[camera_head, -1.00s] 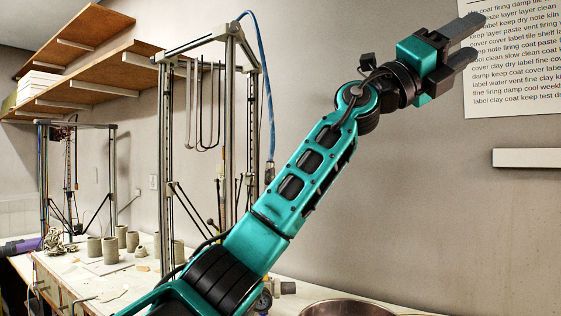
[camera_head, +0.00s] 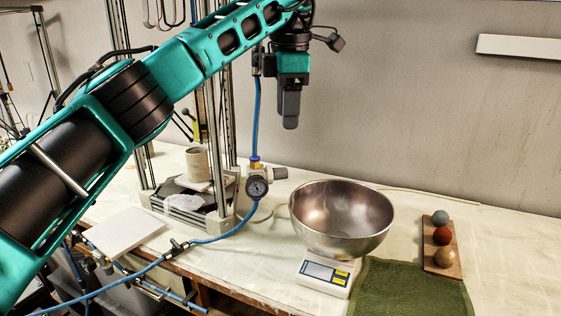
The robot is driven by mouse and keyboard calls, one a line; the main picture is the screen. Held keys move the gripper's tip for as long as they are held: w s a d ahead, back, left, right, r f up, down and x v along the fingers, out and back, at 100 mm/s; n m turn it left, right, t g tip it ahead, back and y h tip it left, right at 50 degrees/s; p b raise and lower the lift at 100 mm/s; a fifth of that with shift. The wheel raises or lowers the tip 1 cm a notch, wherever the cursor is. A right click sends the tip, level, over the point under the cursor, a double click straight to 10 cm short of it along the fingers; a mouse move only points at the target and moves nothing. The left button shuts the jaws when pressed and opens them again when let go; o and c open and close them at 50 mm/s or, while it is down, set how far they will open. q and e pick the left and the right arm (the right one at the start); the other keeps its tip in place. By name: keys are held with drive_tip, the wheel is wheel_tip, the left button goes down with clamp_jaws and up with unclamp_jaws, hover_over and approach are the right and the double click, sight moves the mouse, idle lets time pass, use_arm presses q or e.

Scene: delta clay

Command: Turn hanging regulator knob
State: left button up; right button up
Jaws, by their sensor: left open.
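The regulator (camera_head: 257,170) hangs on the blue air hose, left of the picture's middle, with a round dial gauge (camera_head: 257,187) facing me. Its dark knob (camera_head: 280,173) sticks out to the right. My left gripper (camera_head: 289,122) points straight down, above the knob in the picture and apart from it. Its fingers are seen edge-on and overlap, so the gap between them is hidden; it is open with nothing visible in it. My right gripper is not in view.
A metal bowl (camera_head: 342,215) sits on a white scale (camera_head: 327,276), right of the regulator. A green cloth (camera_head: 410,290) and a board with three balls (camera_head: 442,247) lie farther right. The printer frame (camera_head: 143,120) stands left. The blue hose (camera_head: 215,238) continues below.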

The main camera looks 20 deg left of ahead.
sight(286, 169)
use_arm(q)
drive_tip(key=f, duration=0.4)
drive_tip(key=w+f, duration=0.1)
drive_tip(key=f, duration=0.3)
drive_tip(key=a+f, duration=0.1)
drive_tip(key=f, duration=0.3)
drive_tip(key=shift+w+f, duration=0.3)
drive_tip(key=shift+f, duration=0.05)
drive_tip(key=shift+c, duration=0.3)
clamp_jaws()
